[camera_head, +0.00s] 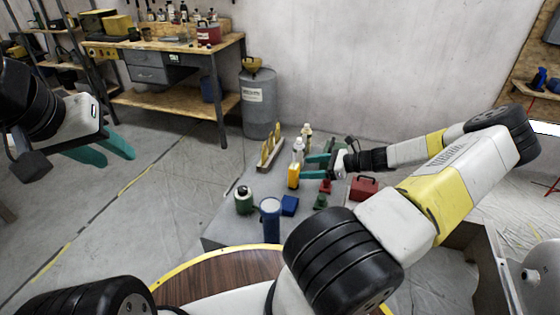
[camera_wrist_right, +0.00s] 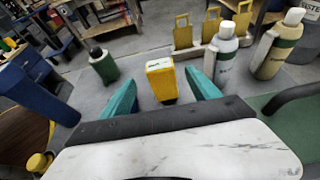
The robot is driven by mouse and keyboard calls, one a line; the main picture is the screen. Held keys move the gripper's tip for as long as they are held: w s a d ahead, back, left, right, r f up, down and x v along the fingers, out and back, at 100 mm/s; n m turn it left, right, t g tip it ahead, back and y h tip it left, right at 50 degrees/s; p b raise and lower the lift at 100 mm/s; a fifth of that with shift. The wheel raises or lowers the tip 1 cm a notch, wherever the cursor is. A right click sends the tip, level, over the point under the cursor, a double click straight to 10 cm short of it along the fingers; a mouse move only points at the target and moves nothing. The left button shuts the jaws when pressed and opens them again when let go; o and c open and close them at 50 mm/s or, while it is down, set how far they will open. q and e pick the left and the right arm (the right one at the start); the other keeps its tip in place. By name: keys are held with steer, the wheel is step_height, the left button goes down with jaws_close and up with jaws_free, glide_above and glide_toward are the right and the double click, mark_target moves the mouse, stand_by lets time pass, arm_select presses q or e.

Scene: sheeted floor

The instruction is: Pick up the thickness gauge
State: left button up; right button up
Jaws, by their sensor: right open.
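A small yellow block-like item with a dark lower end, seemingly the thickness gauge (camera_head: 293,176), stands upright on the grey table. It also shows in the right wrist view (camera_wrist_right: 160,76), straight ahead between the fingers. My right gripper (camera_head: 305,167) has its teal fingers apart, pointing left at the yellow item. In the wrist view the fingertips lie on either side of the yellow item, with gaps showing; I cannot tell the exact depth. My left gripper (camera_head: 118,159) is open and empty, far to the left above the floor.
A round wooden table (camera_head: 215,278) is nearer. A workbench (camera_head: 170,55) stands behind.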

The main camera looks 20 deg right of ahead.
mark_target(299, 168)
steer(key=x, duration=0.6)
steer(key=shift+w+a, duration=0.1)
steer(key=shift+a, duration=0.05)
jaws_close()
